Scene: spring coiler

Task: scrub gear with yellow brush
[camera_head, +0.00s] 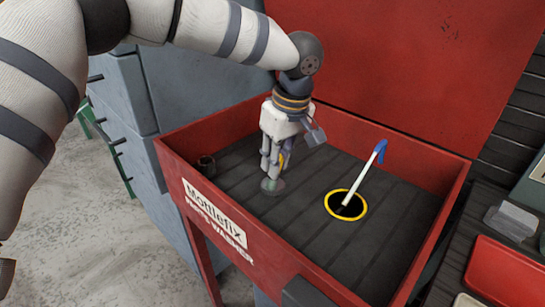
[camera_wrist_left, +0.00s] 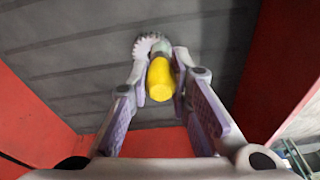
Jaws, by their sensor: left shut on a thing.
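My left gripper (camera_head: 271,178) points down into the red parts washer (camera_head: 345,130), low over its dark ribbed floor. It is shut on the yellow brush (camera_wrist_left: 160,80), whose rounded yellow end faces the camera in the left wrist view. In the head view only a sliver of the brush's yellow (camera_head: 281,160) shows between the fingers. The grey toothed gear (camera_wrist_left: 147,43) lies just beyond the fingertips, partly hidden by the brush and a finger. In the head view a small greyish disc (camera_head: 272,187), likely the gear, shows under the fingertips. Whether the brush touches the gear is unclear. My right gripper is out of view.
A white spout with a blue tip (camera_head: 366,172) rises from a yellow-ringed drain hole (camera_head: 346,205) right of the gripper. A small dark cylinder (camera_head: 206,166) stands in the washer's left corner. Red walls enclose the basin. A red tray (camera_head: 505,275) sits outside at right.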

